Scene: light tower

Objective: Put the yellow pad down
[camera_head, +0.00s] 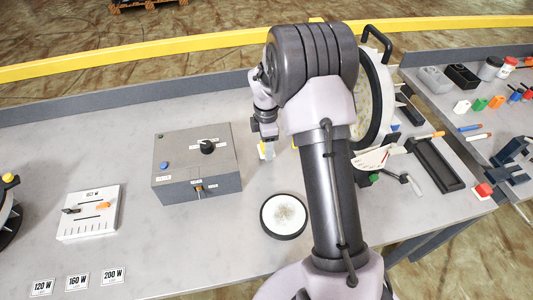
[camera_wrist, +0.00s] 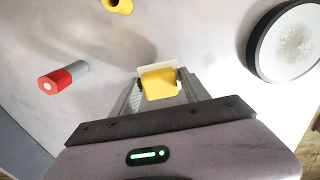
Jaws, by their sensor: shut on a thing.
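The yellow pad (camera_wrist: 158,84) is between the two fingers of my gripper (camera_wrist: 157,92), which is shut on it. A pale white edge shows behind the pad. In the head view my gripper (camera_head: 267,150) hangs over the grey table, right of the grey control box, with a small bit of yellow (camera_head: 262,151) at its tips. The arm hides part of the table behind it. I cannot tell whether the pad touches the table.
A black-rimmed round disc (camera_head: 284,216) lies in front of my gripper. The grey box (camera_head: 195,163) stands left. A red-and-grey cylinder (camera_wrist: 62,78) and a yellow ring-like piece (camera_wrist: 118,5) lie near the pad. Bare table (camera_head: 135,240) shows at the front left.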

